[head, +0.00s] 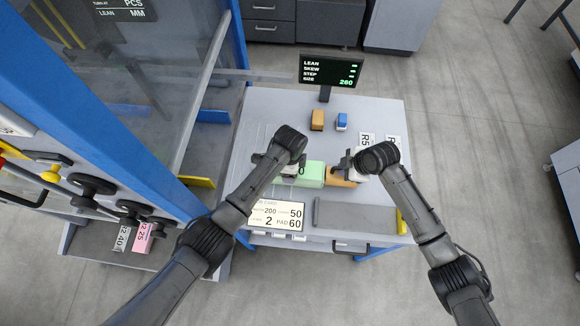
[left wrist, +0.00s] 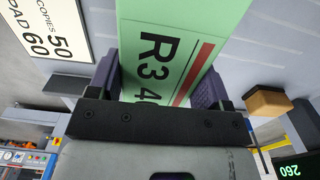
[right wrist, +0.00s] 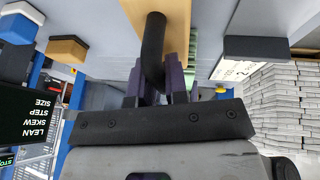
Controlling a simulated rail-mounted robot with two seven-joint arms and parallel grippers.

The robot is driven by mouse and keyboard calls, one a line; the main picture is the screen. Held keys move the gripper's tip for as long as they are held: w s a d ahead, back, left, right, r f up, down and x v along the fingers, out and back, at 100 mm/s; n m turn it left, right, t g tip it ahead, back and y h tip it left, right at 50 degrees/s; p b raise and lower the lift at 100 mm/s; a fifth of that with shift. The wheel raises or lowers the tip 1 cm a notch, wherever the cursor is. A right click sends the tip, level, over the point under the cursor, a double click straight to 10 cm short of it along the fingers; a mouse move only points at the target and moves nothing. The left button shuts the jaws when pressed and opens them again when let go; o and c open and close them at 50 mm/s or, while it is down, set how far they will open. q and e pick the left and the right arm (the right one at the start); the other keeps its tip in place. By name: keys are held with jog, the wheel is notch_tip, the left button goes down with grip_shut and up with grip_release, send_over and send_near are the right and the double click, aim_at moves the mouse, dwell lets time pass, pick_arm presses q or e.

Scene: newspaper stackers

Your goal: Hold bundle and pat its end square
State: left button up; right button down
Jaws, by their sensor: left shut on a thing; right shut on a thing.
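The bundle (head: 312,174) has a green top and lies flat near the middle of the table. In the left wrist view the bundle (left wrist: 165,55) shows a label reading R3 4 and a red stripe. My left gripper (head: 290,170) is shut across the bundle, one finger on each side. My right gripper (head: 350,166) is shut on the black handle (right wrist: 154,45) of a wooden pat block (head: 341,179). The block is at the bundle's right end; I cannot tell whether they touch. The bundle's left part is hidden under my left gripper.
An orange block (head: 317,120) and a blue block (head: 341,122) stand at the back of the table. Behind them is a black display (head: 331,71) reading 260. A number card (head: 277,214) and a grey bar (head: 354,216) lie in front. Labels marked R5 (head: 367,140) lie right.

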jog(key=shift+a, duration=0.6)
pick_arm(q)
jog(key=shift+s+d, duration=0.1)
jog(key=shift+d, duration=0.1)
pick_arm(e)
jog(key=shift+a, duration=0.3)
dwell(0.5)
jog(key=shift+d, duration=0.2)
pick_arm(q)
jog(key=shift+a, duration=0.15)
pick_arm(e)
jog(key=shift+d, duration=1.65)
jog(key=shift+r, duration=0.1)
jog(key=shift+r, duration=3.45)
pick_arm(q)
jog(key=o, duration=1.7)
jog(key=shift+c, duration=0.2)
